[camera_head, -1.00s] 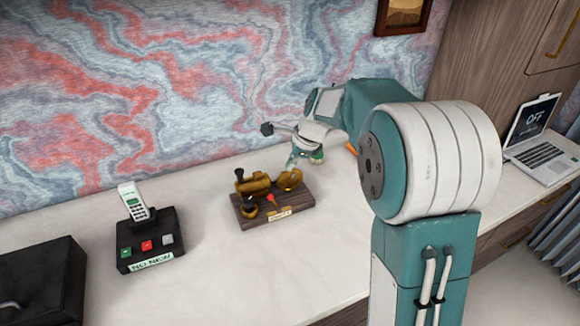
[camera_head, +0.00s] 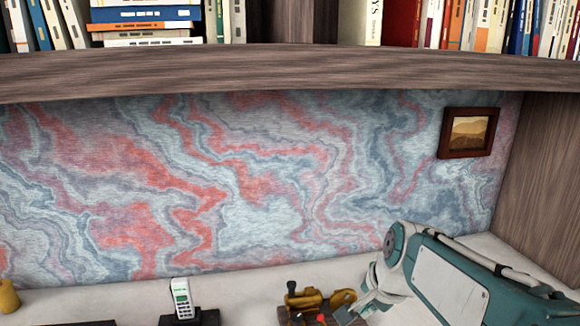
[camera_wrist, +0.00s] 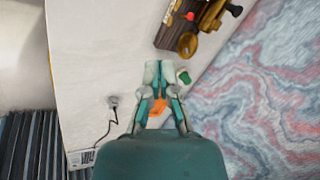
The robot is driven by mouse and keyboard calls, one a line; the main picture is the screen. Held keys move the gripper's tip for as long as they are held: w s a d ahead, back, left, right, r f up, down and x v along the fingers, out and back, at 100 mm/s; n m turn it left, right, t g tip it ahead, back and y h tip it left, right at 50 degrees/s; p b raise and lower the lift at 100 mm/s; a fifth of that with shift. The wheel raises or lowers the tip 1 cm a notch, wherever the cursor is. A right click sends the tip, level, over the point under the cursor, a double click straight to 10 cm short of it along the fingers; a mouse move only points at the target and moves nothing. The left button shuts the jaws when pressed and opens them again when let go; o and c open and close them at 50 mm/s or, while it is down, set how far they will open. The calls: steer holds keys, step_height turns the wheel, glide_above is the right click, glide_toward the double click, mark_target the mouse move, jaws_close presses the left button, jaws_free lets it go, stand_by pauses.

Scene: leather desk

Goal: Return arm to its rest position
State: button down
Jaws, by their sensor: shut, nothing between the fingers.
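My gripper (camera_wrist: 158,72) is shut and empty in the wrist view, over the pale desk top (camera_wrist: 95,55). In the head view my arm comes in from the lower right, and the gripper (camera_head: 345,316) shows only partly at the bottom edge, beside a brass device on a wooden base (camera_head: 318,300). The same device (camera_wrist: 200,22) is at the top right of the wrist view. I cannot tell how far above the desk the fingers are.
A phone (camera_head: 182,297) stands on a dark base at the bottom left. A shelf (camera_head: 290,70) with books spans the top. A framed picture (camera_head: 470,132) hangs at the right. In the wrist view, a green item (camera_wrist: 183,77) and orange item (camera_wrist: 158,108) lie near the fingers.

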steer(key=s+d+n+t+h, duration=0.1)
steer(key=s+n+h, duration=0.1)
steer(key=s+n, duration=0.8)
steer(key=s, duration=0.5)
steer(key=shift+s+d+f+t, duration=0.2)
steer(key=shift+s+d+t, duration=0.1)
steer(key=shift+s, duration=0.1)
